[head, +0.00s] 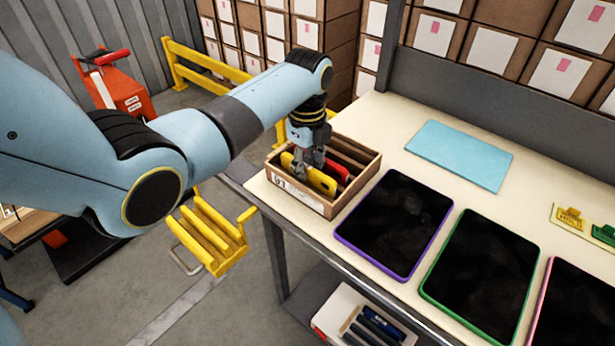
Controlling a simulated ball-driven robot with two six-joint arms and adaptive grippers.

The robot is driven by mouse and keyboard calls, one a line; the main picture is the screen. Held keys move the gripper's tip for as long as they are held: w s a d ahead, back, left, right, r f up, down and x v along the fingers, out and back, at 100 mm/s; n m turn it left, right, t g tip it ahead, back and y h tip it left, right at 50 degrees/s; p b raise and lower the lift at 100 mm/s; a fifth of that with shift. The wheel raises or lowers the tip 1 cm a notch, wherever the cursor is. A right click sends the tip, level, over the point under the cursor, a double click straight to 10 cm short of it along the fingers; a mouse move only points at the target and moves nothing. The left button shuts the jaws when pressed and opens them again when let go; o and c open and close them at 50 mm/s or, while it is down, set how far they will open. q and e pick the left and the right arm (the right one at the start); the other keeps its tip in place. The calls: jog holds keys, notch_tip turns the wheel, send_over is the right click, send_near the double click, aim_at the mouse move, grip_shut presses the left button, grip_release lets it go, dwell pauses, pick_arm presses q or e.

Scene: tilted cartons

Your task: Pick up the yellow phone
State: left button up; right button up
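The yellow phone (322,182) stands on edge in a slot of a small wooden carton (312,203) at the near left corner of the table. A red phone (339,171) stands just behind it in the same carton. My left gripper (308,166) reaches down into the carton from above. One finger is on the near side of the yellow phone and the other is on its far side, between the yellow and red phones. The fingers hide the middle of the yellow phone, and I cannot tell whether they press on it. My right gripper is out of view.
Tablets with purple (395,224), green (481,268) and pink frames lie right of the carton. A light blue flat sheet (459,155) lies behind them. A dark upright panel (480,86) edges the table's back. Several cardboard boxes are stacked beyond.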

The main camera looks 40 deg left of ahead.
pick_arm(q)
jog(key=shift+c, duration=0.4)
grip_shut()
jog(key=shift+r, duration=0.1)
